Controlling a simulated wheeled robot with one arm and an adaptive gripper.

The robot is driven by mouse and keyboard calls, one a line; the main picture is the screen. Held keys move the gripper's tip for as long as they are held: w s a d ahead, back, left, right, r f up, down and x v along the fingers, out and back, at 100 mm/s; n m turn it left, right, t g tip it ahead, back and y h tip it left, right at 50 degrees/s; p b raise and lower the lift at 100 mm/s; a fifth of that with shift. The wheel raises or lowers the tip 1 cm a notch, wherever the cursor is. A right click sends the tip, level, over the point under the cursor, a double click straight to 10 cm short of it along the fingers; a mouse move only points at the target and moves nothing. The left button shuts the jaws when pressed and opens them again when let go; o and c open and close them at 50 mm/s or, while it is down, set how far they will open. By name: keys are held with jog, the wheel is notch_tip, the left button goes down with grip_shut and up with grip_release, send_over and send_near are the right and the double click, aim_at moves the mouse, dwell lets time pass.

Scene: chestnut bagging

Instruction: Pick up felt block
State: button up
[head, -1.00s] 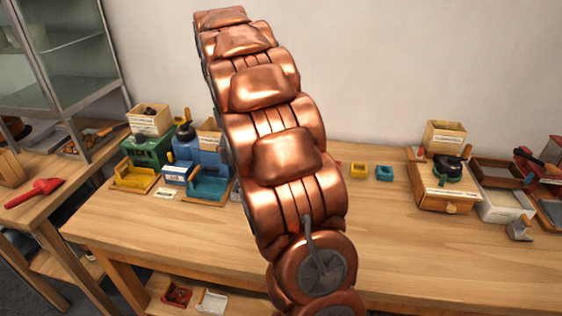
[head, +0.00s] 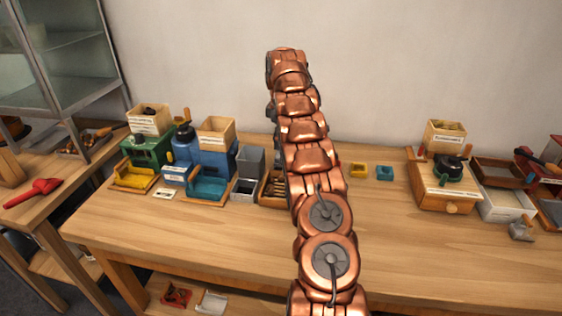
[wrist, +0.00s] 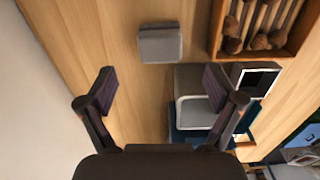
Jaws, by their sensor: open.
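A small grey block (wrist: 160,43), which looks like the felt block, lies on the wooden table in the wrist view, above the gap between my fingertips. My gripper (wrist: 160,82) is open, with its two dark fingers spread wide and nothing between them. The block is apart from both fingers, roughly centred between them sideways. In the head view my copper arm covers the middle of the table, and I cannot make out the block or the gripper's fingers there.
A slatted wooden tray with chestnuts (wrist: 218,40) is right of the block. Grey bins (wrist: 192,80) stand below it, near the right finger. The white wall (wrist: 40,110) is at left. In the head view, blue (head: 384,173) and yellow (head: 358,170) pieces lie right of my arm.

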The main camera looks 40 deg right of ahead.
jog(key=shift+d+f, duration=0.45)
jog(key=shift+d, duration=0.1)
jog(key=shift+a+f, duration=0.1)
jog(key=shift+f, duration=1.15)
jog(key=shift+s+a+f+p, duration=0.1)
jog(key=shift+a+f+p, duration=0.1)
jog(key=shift+f+p, duration=0.4)
jog(key=shift+a+f+p, duration=0.2)
jog(key=shift+f+p, duration=0.1)
jog(key=shift+f, duration=0.45)
jog(key=shift+f+p, duration=0.3)
jog(key=shift+f, duration=0.9)
jog(key=c, duration=1.3)
notch_tip(320, 180, up, 8)
jog(key=shift+r+b, duration=0.2)
jog(key=shift+b, duration=0.8)
jog(key=shift+r, duration=0.8)
